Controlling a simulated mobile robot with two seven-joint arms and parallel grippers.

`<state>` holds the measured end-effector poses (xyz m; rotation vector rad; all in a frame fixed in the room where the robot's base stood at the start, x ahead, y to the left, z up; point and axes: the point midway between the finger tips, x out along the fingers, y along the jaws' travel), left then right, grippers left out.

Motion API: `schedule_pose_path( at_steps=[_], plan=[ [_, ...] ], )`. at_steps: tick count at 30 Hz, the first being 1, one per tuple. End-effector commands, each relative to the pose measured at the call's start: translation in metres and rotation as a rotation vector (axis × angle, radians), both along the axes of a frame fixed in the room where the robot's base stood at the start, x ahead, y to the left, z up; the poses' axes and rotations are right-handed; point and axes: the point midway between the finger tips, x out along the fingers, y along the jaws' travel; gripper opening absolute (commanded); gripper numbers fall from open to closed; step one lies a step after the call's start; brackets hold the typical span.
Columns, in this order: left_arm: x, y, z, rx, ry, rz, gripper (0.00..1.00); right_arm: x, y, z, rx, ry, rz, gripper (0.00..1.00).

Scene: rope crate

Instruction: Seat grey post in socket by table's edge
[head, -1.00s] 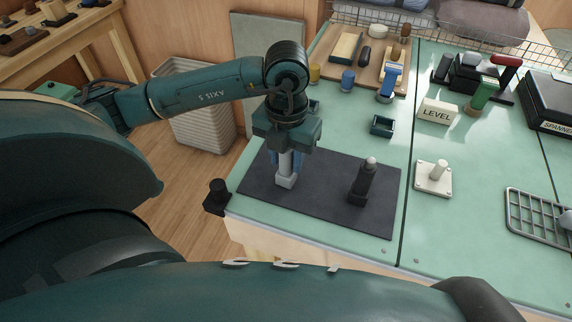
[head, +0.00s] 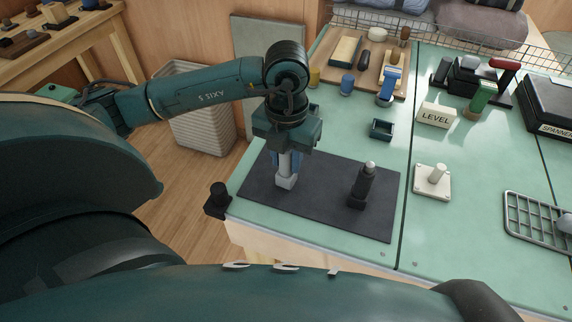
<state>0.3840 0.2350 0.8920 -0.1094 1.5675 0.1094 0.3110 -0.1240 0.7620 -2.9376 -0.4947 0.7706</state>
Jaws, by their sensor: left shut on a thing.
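My left gripper (head: 285,163) points down over the dark mat at the table's near left corner. Its blue-sided fingers are shut on the light grey post (head: 286,181), which is upright with a square block at its lower end. The block is at or just above the mat; I cannot tell if it touches. The upper part of the post is hidden by the gripper. A black fitting (head: 217,199) projects from the table's left edge, left of the post; I cannot tell for sure whether it is the socket. My right gripper is not in view.
A dark post with a pale tip (head: 363,185) stands on the dark mat (head: 325,215), right of the gripper. A white plate with a peg (head: 432,182), a small green tray (head: 381,129) and a LEVEL block (head: 436,115) lie beyond. The mat between the posts is clear.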

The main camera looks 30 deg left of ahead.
Motion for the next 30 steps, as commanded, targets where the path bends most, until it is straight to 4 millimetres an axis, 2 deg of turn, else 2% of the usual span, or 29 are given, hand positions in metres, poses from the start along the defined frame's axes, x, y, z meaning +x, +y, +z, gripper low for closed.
schedule_pose_path(
  at_steps=[16,30],
  plan=[
    [0.0,0.0,0.015,-0.001,-0.001,0.0,0.0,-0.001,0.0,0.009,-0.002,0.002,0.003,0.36],
    [0.0,0.0,0.043,0.0,-0.001,0.0,0.0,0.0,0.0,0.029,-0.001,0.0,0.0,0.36]
  ],
)
